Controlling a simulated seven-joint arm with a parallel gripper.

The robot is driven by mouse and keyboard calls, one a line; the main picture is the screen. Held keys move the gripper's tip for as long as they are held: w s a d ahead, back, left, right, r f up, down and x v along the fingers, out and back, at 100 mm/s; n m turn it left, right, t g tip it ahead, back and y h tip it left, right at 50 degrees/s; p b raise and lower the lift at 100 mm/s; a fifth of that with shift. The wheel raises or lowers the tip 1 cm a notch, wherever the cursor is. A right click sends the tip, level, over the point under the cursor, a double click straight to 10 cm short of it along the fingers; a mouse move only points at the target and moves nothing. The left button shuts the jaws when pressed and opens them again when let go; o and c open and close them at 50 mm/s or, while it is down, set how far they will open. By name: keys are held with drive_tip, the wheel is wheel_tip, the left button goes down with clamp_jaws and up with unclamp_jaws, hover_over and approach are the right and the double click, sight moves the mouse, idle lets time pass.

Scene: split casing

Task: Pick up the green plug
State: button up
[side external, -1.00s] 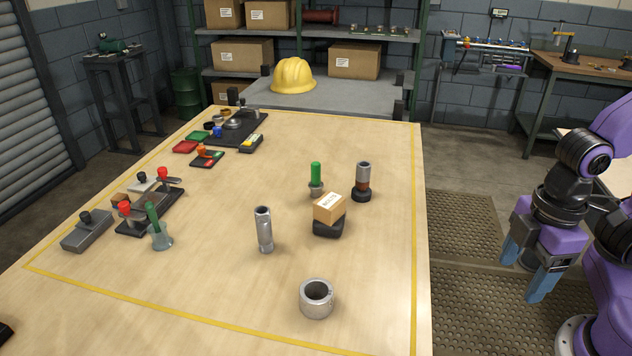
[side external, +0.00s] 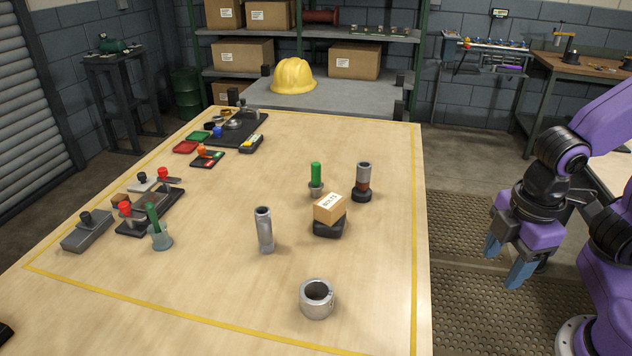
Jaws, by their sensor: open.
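A bright green plug (side external: 316,173) stands upright in a small grey metal base, right of the middle of the wooden table. A darker green stick-like piece (side external: 153,218) leans in a bluish-grey cup (side external: 162,240) at the left; I cannot tell whether it is also a plug. My gripper (side external: 505,262) is open and empty, with blue fingers pointing down. It hangs off the right side of the table, well apart from both green pieces.
A cardboard box (side external: 329,209) on a dark base stands close in front of the bright green plug. A grey-brown cylinder (side external: 362,182) stands right of it. A metal tube (side external: 264,230) and a metal ring (side external: 317,298) stand nearer. The table's far middle is clear.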

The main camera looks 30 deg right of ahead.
drive_tip(key=w+a+n+t+h, duration=0.3)
drive_tip(key=w+n, duration=0.1)
drive_tip(key=w, duration=0.7)
drive_tip(key=w+a+n+t+h, duration=0.2)
drive_tip(key=w+a+n, duration=0.1)
drive_tip(key=w, duration=0.7)
drive_tip(key=n+t+h, duration=0.2)
drive_tip(key=n+t, duration=0.3)
drive_tip(key=n, duration=0.3)
approach(316, 168)
drive_tip(key=x, duration=0.7)
drive_tip(key=shift+w+a+f, duration=0.15)
drive_tip(key=shift+w+f, duration=0.2)
drive_tip(key=shift+h, duration=0.3)
drive_tip(key=x, duration=0.4)
drive_tip(key=shift+d+r, duration=0.1)
drive_tip(key=shift+d, duration=0.2)
drive_tip(key=shift+w+d+f, duration=0.25)
drive_tip(key=shift+w+d, duration=0.05)
drive_tip(key=shift+w, duration=0.25)
drive_tip(key=shift+c, duration=0.3)
clamp_jaws()
